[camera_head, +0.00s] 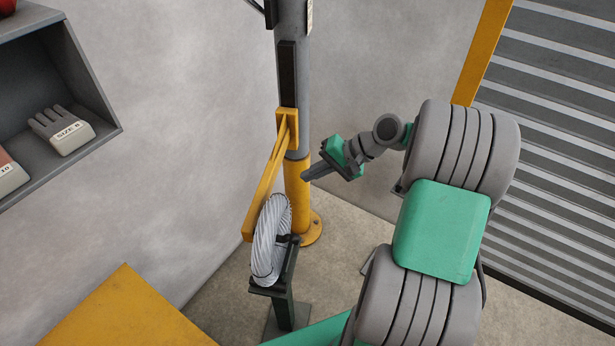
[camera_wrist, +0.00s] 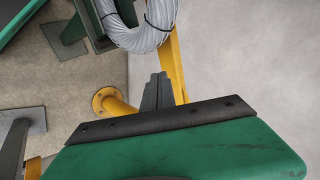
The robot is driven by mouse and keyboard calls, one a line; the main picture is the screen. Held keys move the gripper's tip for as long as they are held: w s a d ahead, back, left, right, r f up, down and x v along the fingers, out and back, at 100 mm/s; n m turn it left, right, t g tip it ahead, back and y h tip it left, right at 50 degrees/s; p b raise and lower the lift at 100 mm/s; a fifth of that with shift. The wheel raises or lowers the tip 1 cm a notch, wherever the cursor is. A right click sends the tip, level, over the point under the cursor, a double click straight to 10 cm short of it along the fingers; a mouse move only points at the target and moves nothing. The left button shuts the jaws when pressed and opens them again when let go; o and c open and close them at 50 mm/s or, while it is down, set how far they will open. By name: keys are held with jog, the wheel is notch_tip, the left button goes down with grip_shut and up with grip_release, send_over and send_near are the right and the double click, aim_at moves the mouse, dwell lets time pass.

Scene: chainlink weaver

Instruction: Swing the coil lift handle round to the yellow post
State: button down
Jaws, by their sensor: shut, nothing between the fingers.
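The coil lift is a grey upright column (camera_head: 294,90) with a yellow foot (camera_head: 298,195) and a yellow arm (camera_head: 264,192) slanting down to the left. The yellow arm also shows behind the fingers in the wrist view (camera_wrist: 174,62). A handle separate from this arm cannot be made out. A yellow post (camera_head: 484,52) stands at the upper right beside the slatted shutter. My gripper (camera_head: 305,177) is shut and empty, its fingertips just right of the column near its yellow foot. In the wrist view the closed fingers (camera_wrist: 158,78) point toward the arm; whether they touch it I cannot tell.
A grey wire coil (camera_head: 270,240) sits on a dark stand (camera_head: 288,300) beside the arm's lower end; it also shows in the wrist view (camera_wrist: 140,35). A grey shelf (camera_head: 85,95) is at left, a yellow surface (camera_head: 125,315) at lower left. The shutter (camera_head: 550,150) fills the right.

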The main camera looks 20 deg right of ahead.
aim_at(269, 185)
jog(key=w+a+f, duration=0.1)
jog(key=a, duration=0.1)
jog(key=w+a+f, duration=0.2)
jog(key=a, duration=0.1)
jog(key=w+a+f, duration=0.1)
jog(key=a, duration=0.1)
jog(key=shift+w+a+f, duration=0.2)
jog(key=shift+w+f, duration=0.15)
jog(key=shift+a, duration=0.1)
